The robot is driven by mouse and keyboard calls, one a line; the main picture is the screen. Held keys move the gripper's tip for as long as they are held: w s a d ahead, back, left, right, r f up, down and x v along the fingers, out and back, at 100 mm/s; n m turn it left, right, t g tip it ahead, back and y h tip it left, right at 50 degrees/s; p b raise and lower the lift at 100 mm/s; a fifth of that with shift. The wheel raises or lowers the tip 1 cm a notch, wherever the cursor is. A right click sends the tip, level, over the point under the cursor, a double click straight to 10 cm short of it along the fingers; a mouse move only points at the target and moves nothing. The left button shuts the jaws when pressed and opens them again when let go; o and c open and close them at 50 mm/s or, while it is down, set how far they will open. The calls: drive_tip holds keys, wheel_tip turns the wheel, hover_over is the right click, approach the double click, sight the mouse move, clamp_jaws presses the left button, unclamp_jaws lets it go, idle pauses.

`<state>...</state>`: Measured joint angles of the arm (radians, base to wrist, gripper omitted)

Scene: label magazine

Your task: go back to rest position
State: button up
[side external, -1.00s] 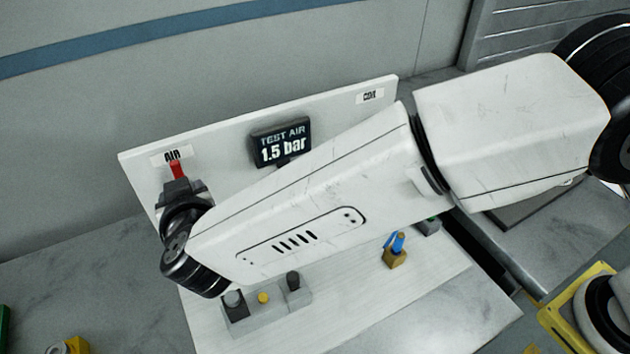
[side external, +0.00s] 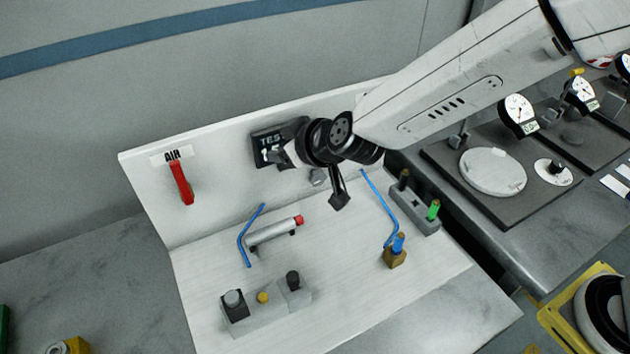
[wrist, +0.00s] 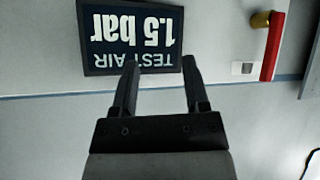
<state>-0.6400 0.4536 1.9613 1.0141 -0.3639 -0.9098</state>
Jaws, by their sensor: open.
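My gripper (side external: 338,200) hangs above the white test board (side external: 215,310), in front of its upright back panel. In the wrist view my gripper (wrist: 158,75) has its two dark fingers apart with nothing between them. The fingertips appear in front of the dark display (wrist: 98,60), which reads TEST AIR 1.5 bar. In the side view my wrist partly hides the display (side external: 265,150). A red lever (side external: 182,184) hangs below the AIR label at the panel's left, and it also shows in the wrist view (wrist: 273,45).
A silver cylinder (side external: 270,232) with a red end lies on the board beside blue tubes (side external: 244,247). A block with knobs (side external: 265,315) stands in front. A brass fitting (side external: 395,258) and grey holder (side external: 415,211) stand right. Dial gauges (side external: 518,112) stand beyond the board.

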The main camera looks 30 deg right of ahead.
drive_tip(key=s+d+f+m+g+h, duration=0.1)
drive_tip(key=s+d+f+g, duration=0.1)
drive_tip(key=s+d, duration=0.4)
drive_tip(key=s+d+f+m+g+h, duration=0.1)
drive_tip(key=s+d, duration=0.5)
drive_tip(key=d, duration=0.7)
drive_tip(key=s+d+f+m+g, duration=0.2)
drive_tip(key=s+d+f+g, duration=0.1)
drive_tip(key=s+d+g, duration=0.2)
drive_tip(key=s+d, duration=0.2)
drive_tip(key=d, duration=0.2)
drive_tip(key=shift+d+m+h, duration=0.3)
drive_tip(key=shift+m+h, duration=0.1)
